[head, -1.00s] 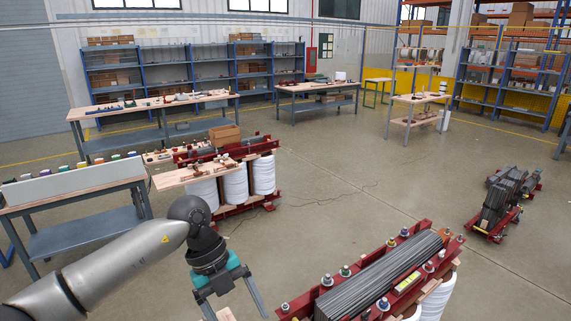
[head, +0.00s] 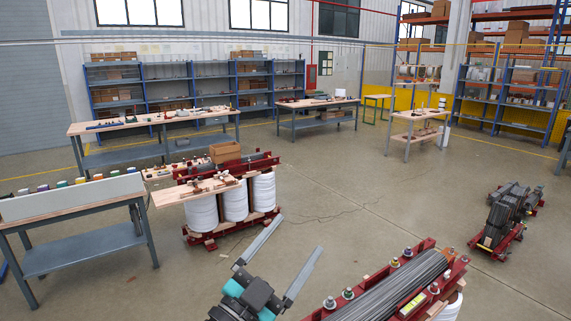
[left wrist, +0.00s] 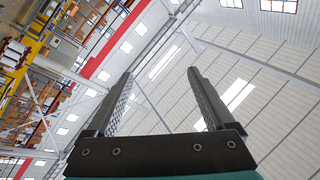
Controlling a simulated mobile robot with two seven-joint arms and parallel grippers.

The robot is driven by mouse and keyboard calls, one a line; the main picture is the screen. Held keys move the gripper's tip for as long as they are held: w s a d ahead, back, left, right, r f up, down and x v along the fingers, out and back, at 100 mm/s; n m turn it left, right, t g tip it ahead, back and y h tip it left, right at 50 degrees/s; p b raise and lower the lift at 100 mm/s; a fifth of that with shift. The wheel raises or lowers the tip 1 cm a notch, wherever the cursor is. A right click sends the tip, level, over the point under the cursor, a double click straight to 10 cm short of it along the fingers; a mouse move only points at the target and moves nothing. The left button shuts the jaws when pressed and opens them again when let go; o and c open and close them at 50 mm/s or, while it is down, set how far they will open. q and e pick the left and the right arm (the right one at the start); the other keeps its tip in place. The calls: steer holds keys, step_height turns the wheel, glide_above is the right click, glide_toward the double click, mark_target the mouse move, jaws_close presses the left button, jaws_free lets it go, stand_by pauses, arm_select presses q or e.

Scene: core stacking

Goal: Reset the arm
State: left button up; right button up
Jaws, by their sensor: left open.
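My left gripper (head: 299,234) is at the bottom middle of the head view, its two grey fingers spread apart and pointing up and to the right. Nothing is between the fingers. In the left wrist view the same gripper (left wrist: 161,73) is open and empty, with the ceiling and a wall behind it. In the head view it appears just left of the near red-framed core (head: 405,285); whether it touches the core cannot be told, but no contact shows. My right gripper is not in view.
A red-framed core with white coils (head: 234,200) stands further back, left of centre. A workbench (head: 85,205) stands at the left. A dark core on a red base (head: 503,220) is at the right. The concrete floor (head: 370,185) between them is mostly clear.

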arm_select(q)
steer(key=s+a+f+n+g+y, duration=0.2)
steer(key=a+f+n+y, duration=0.4)
steer(key=a+f+y, duration=0.1)
steer(key=s+a+f+n+g+y, duration=0.1)
steer(key=s+a+f+n+y, duration=0.1)
steer(key=a+f+n+y, duration=0.4)
steer(key=s+a+f+g, duration=0.2)
steer(key=s+f+g, duration=0.45)
steer(key=s, duration=0.45)
steer(key=s+a+f+g, duration=0.2)
steer(key=s+f+g, duration=0.3)
steer(key=s+f, duration=0.4)
step_height(320, 180, down, 31)
steer(key=s+b, duration=0.2)
steer(key=b, duration=0.9)
steer(key=s+a+f+g+b, duration=0.1)
steer(key=s+f+b, duration=0.4)
steer(key=s+f, duration=0.3)
steer(key=s+a+f+g+b, duration=0.1)
steer(key=s+f+b, duration=0.5)
steer(key=f, duration=1.1)
steer(key=shift+s+a+f, duration=0.3)
steer(key=shift+s+a, duration=0.05)
steer(key=shift+s, duration=0.8)
